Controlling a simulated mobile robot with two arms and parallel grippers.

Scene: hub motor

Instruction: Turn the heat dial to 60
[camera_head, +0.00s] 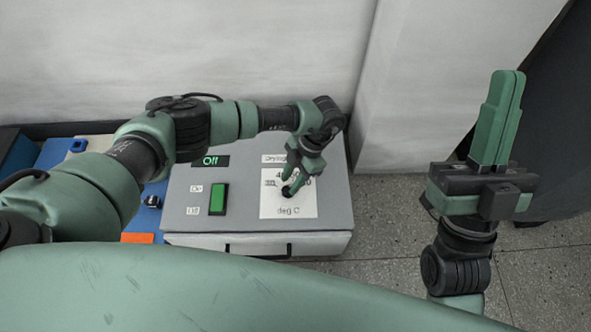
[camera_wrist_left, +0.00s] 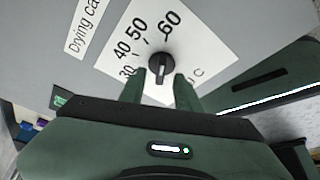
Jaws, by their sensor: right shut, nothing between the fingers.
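The heat dial (camera_wrist_left: 160,66) is a round black knob with a raised grip bar. It sits on a white label (camera_wrist_left: 118,38) marked 30, 40, 50 and 60; the head view shows this label (camera_head: 305,208) with "deg C". I cannot tell for certain which number the dial points at. My left gripper (camera_wrist_left: 160,78) is open, pointing down, with one finger on each side of the dial and small gaps visible. In the head view the left gripper (camera_head: 291,185) partly covers the dial. My right gripper (camera_head: 509,76) is shut and empty, raised at the right, away from the panel.
A wall is behind; tiled floor (camera_head: 385,215) is clear at the right.

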